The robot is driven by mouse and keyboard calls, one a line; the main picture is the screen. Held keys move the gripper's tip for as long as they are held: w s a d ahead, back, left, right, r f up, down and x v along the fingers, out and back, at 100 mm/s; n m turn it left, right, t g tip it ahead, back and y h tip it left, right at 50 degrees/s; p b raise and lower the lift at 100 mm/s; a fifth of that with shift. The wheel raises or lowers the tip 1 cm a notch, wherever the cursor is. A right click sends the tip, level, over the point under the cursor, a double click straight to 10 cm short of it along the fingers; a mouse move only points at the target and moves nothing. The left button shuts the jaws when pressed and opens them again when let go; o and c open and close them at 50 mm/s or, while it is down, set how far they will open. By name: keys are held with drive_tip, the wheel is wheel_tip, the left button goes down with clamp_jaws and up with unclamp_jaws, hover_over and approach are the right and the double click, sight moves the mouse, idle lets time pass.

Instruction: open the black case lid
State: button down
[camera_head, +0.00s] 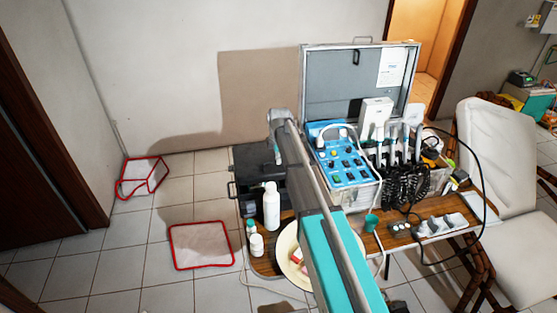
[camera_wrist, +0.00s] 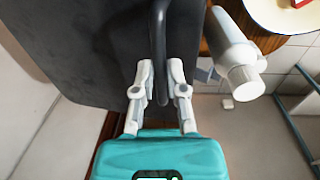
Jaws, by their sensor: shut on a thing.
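The black case (camera_head: 249,156) stands on the wooden table left of the open metal case in the head view, partly hidden by my arm. Whether its lid is raised is hard to tell there. In the wrist view the dark face of the case (camera_wrist: 85,50) fills the upper left. A black bar-like handle (camera_wrist: 160,25) runs down from the top edge. My gripper (camera_wrist: 161,75) is shut on this handle, with one finger on each side. My gripper does not show clearly in the head view.
A white bottle (camera_head: 271,207) stands close in front of the black case; it also shows in the wrist view (camera_wrist: 235,50). The open metal case (camera_head: 340,85) with dental tools stands to the right.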

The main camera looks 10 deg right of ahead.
drive_tip(key=r+p, duration=0.1)
drive_tip(key=w+r, duration=0.1)
drive_tip(key=w+d+r+p, duration=0.1)
drive_tip(key=shift+r+p, duration=0.3)
drive_tip(key=shift+p, duration=0.05)
drive_tip(key=c, duration=1.2)
unclamp_jaws()
drive_tip(key=shift+s+f+b, duration=0.15)
drive_tip(key=shift+f+b, duration=0.2)
drive_tip(key=shift+c, duration=0.2)
drive_tip(key=shift+o, duration=1.1)
drive_tip(key=shift+f, duration=0.15)
drive_tip(key=shift+o, duration=1.2)
drive_tip(key=shift+a, duration=0.15)
drive_tip(key=shift+o, duration=0.5)
drive_tip(key=shift+a, duration=0.1)
drive_tip(key=shift+s, duration=0.1)
